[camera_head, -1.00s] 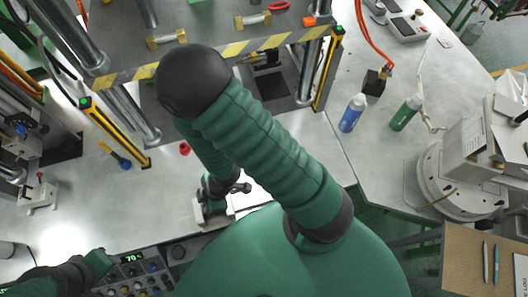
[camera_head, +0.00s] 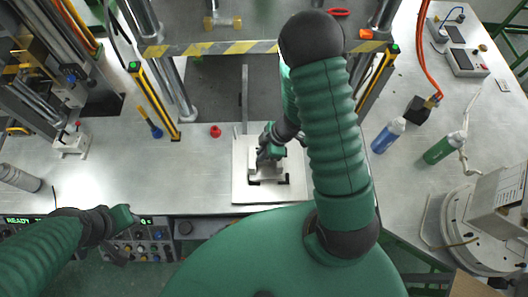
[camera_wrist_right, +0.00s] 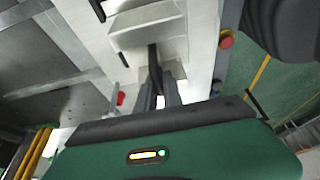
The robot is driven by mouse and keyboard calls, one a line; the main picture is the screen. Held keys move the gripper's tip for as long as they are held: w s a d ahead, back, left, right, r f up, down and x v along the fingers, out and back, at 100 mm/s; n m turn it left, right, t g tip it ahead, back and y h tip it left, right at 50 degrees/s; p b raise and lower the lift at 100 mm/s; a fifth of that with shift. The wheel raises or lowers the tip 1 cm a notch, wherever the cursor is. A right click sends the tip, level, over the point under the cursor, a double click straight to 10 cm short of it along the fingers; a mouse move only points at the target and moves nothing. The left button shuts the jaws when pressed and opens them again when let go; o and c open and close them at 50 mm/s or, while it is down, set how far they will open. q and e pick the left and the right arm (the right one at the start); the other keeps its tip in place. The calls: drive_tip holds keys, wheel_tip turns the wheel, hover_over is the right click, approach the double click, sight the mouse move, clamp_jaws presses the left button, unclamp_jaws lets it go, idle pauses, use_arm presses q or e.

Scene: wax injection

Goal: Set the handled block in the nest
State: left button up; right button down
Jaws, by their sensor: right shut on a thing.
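The handled block (camera_head: 266,171) is pale and low, at the middle of a white plate in the head view. Dark corner pieces of the nest (camera_head: 285,180) show around its lower edge. My right gripper (camera_head: 268,154) is over the block, shut on its handle. In the wrist view the fingers (camera_wrist_right: 157,88) reach to the pale block (camera_wrist_right: 148,28), and the handle is mostly hidden. I cannot tell whether the block is seated between the corners or just above them. My left gripper (camera_head: 125,216) is away at the lower left, over the control panel; its jaws are unclear.
The white plate (camera_head: 240,190) lies at the table's front edge, before the press with a striped bar (camera_head: 210,48). A red knob (camera_head: 215,131) stands left of it. Blue (camera_head: 388,136) and green (camera_head: 444,148) bottles stand right. The table left of the plate is mostly clear.

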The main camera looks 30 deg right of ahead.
drive_tip(key=f, duration=0.1)
drive_tip(key=d+f, duration=0.2)
drive_tip(key=shift+w+d+f, duration=0.1)
drive_tip(key=shift+w+f, duration=0.15)
drive_tip(key=shift+f, duration=0.2)
drive_tip(key=shift+a, duration=0.4)
drive_tip(key=c, duration=1.6)
unclamp_jaws()
drive_tip(key=shift+b, duration=0.3)
drive_tip(key=shift+o, duration=0.5)
use_arm(q)
drive_tip(key=shift+s+d, duration=0.1)
drive_tip(key=shift+d, duration=0.25)
use_arm(e)
drive_tip(key=shift+d, duration=0.15)
